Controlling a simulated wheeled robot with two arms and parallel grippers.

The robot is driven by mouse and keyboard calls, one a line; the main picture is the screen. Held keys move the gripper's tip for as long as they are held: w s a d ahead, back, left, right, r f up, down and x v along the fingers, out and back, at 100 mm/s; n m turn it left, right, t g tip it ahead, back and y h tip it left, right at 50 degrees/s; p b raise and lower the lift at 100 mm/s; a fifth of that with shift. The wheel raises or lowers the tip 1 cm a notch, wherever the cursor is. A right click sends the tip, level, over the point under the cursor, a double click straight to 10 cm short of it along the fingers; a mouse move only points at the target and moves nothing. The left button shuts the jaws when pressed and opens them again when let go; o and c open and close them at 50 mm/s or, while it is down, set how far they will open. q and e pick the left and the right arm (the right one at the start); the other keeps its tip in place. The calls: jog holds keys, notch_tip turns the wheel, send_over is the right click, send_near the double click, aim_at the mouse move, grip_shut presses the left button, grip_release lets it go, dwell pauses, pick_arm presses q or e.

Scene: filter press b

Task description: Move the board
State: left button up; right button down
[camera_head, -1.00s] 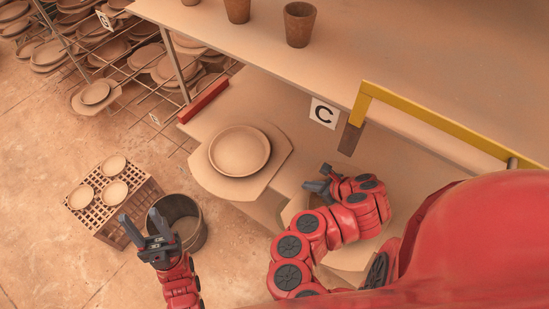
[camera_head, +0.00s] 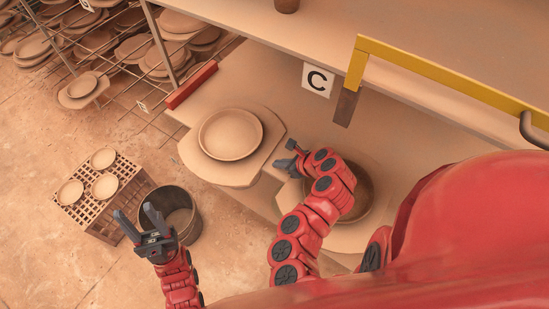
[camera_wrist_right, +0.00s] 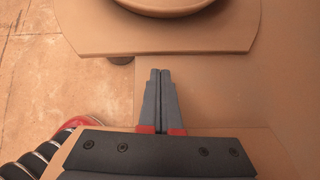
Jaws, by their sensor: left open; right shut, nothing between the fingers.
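The board (camera_head: 243,178) is a tan slab with rounded edges, lying on a lower shelf left of centre. A round tan plate (camera_head: 231,134) rests on it. The board (camera_wrist_right: 230,32) also shows at the top of the right wrist view, with part of the plate (camera_wrist_right: 165,5) on it. My right gripper (camera_head: 286,154) is shut and empty, close to the board's right edge; in the right wrist view its fingertips (camera_wrist_right: 160,72) point at the near edge, a small gap short of it. My left gripper (camera_head: 134,220) is open and empty, in front of the bucket.
A crate (camera_head: 75,208) with several small dishes and a round bucket (camera_head: 184,222) stand on the floor at left. A dark bowl (camera_head: 371,190) sits partly behind my right arm. A yellow frame (camera_head: 440,77) and a C sign (camera_head: 317,79) border the shelf.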

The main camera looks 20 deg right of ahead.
jog(key=shift+w+a+r+p, duration=0.1)
jog(key=shift+w+a+p, duration=0.25)
jog(key=shift+w+a, duration=0.35)
jog(key=shift+w+d, duration=0.15)
jog(key=shift+w, duration=0.05)
